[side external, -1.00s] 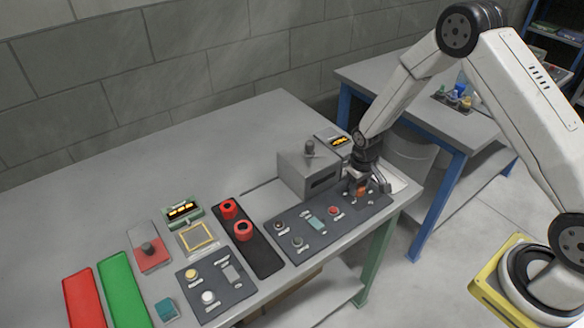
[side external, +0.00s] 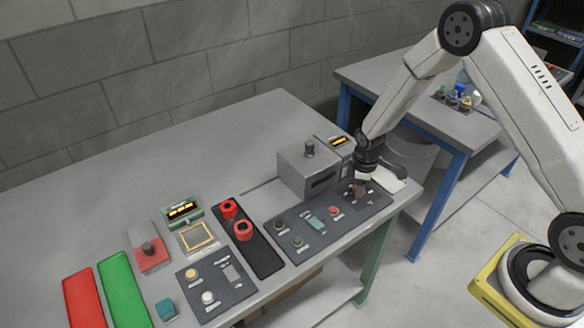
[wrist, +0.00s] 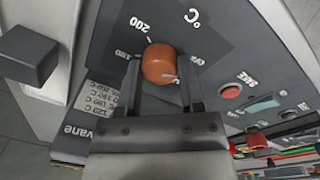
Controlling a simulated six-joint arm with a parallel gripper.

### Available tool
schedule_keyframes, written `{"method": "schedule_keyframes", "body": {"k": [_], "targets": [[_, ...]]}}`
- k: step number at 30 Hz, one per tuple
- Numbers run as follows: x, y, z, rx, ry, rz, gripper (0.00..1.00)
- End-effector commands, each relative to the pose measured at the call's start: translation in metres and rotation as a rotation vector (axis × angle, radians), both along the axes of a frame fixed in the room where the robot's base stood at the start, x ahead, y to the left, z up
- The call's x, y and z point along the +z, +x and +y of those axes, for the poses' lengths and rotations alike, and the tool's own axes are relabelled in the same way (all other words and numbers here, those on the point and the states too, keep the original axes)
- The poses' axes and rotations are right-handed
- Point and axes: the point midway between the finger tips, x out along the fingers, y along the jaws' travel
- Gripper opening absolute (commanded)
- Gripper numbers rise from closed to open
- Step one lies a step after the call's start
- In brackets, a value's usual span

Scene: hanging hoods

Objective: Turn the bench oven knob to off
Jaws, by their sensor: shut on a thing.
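The orange-brown knob (wrist: 158,64) sits on the dark panel (side external: 352,212) in front of the grey box-shaped oven (side external: 296,178). In the wrist view, the knob stands among scale marks that include 200 and 180, with the lettering upside down. A small pale mark shows on the knob's near side; I cannot tell which setting it points to. My gripper (wrist: 161,78) is shut on the knob, one finger on each side. In the side view, my gripper (side external: 358,187) is low over the panel's right end and hides most of the knob.
A red button (side external: 333,211) and a teal piece (side external: 316,223) are on the same panel, left of my gripper. A small lit display (side external: 340,141) stands behind the oven's right side. Red cylinders (side external: 243,230) stand on a black strip farther left.

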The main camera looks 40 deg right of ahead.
Motion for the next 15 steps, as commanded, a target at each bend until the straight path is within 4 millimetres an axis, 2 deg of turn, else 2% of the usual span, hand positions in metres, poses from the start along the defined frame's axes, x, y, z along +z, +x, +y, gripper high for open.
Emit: {"method": "schedule_keyframes", "body": {"k": [15], "targets": [[0.0001,-0.0003,-0.0005,0.034,0.000,0.001,0.00]]}}
